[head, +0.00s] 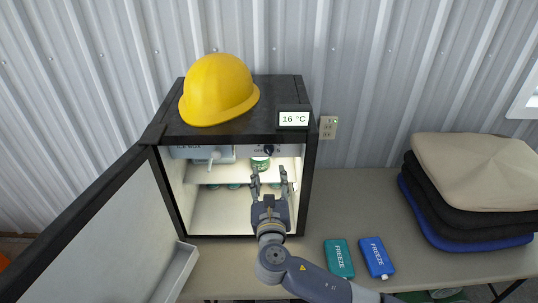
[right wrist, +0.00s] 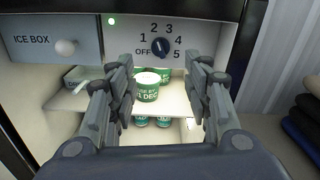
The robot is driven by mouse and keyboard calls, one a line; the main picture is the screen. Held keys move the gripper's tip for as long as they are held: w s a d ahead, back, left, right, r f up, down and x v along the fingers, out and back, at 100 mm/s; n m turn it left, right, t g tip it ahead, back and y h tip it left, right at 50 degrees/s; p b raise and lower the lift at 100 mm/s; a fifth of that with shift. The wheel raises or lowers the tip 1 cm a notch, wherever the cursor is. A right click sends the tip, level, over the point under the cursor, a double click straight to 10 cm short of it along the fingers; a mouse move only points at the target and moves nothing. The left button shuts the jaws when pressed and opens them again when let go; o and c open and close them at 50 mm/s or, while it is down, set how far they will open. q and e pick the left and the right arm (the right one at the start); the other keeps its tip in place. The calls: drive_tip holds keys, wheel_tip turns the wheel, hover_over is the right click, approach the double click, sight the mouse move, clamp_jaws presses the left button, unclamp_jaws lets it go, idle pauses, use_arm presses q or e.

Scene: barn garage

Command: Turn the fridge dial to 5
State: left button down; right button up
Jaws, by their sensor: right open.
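The small black fridge (head: 243,117) stands on the table with its door (head: 105,235) open to the left. Its dark dial (right wrist: 160,47) sits on the upper inside panel, ringed by OFF and 1 to 5; I cannot tell surely which mark it points to. The dial also shows in the head view (head: 268,150). My right gripper (head: 269,178) is open and empty in front of the fridge opening, below the dial. Its fingers flank the dial without touching it in the right wrist view (right wrist: 160,95). My left gripper is out of view.
Inside are an ice box (right wrist: 55,43) with a white knob and a shelf with green-labelled tubs (right wrist: 147,87). A yellow hard hat (head: 218,90) and a 16 °C display (head: 293,118) are on top. Freeze packs (head: 376,257) and folded cushions (head: 475,170) lie right.

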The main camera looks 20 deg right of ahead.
sight(269, 153)
drive_tip(key=p+x, duration=0.2)
drive_tip(key=x, duration=0.8)
drive_tip(key=shift+f, duration=0.1)
drive_tip(key=c, duration=1.1)
